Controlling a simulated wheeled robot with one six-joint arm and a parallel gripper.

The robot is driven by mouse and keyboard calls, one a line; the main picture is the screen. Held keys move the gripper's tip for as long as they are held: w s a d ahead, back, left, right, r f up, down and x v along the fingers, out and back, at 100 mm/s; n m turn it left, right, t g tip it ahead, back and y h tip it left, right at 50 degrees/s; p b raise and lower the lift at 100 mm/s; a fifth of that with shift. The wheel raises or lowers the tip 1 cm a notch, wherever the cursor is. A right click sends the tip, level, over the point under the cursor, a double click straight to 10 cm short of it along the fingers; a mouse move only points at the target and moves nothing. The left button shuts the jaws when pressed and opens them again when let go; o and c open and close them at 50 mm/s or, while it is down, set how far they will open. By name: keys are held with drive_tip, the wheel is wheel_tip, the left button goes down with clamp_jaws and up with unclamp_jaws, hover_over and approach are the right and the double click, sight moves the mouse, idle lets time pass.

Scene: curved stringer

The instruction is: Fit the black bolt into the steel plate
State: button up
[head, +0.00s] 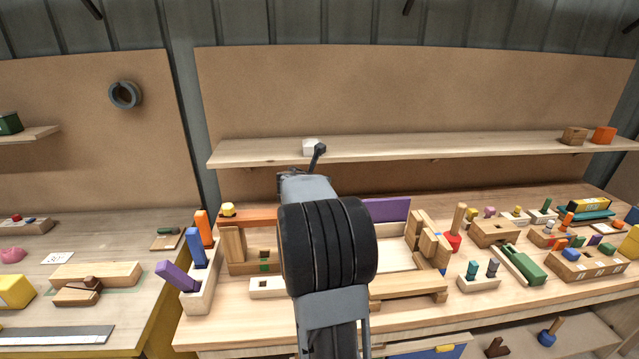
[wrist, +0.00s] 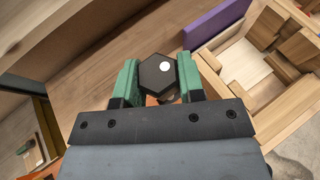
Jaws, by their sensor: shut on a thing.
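The black bolt (wrist: 157,75) shows in the wrist view as a hexagonal head with a white dot on top. My gripper (wrist: 160,78) is shut on it, with a green finger on each side. Its shank is mostly hidden below the head. In the head view, my arm hides the gripper; a small black piece (head: 319,150) shows above the arm, and I cannot tell whether it is the bolt. A flat grey metal strip (head: 55,337) lies on the left bench. I cannot tell whether it is the steel plate; no other plate is clear.
A wooden shelf (head: 450,147) runs along the back wall, with a white block (head: 309,147) near my arm. The main bench is crowded with wooden blocks, trays and pegs. A purple panel (head: 388,210) stands behind my arm. In the wrist view, an open wooden box (wrist: 255,85) lies at right.

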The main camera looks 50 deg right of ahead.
drive_tip(key=shift+f+b, duration=3.5)
drive_tip(key=shift+f, duration=0.3)
drive_tip(key=o, duration=1.1)
drive_tip(key=shift+f, duration=0.1)
drive_tip(key=shift+a, duration=0.1)
drive_tip(key=v, duration=1.4)
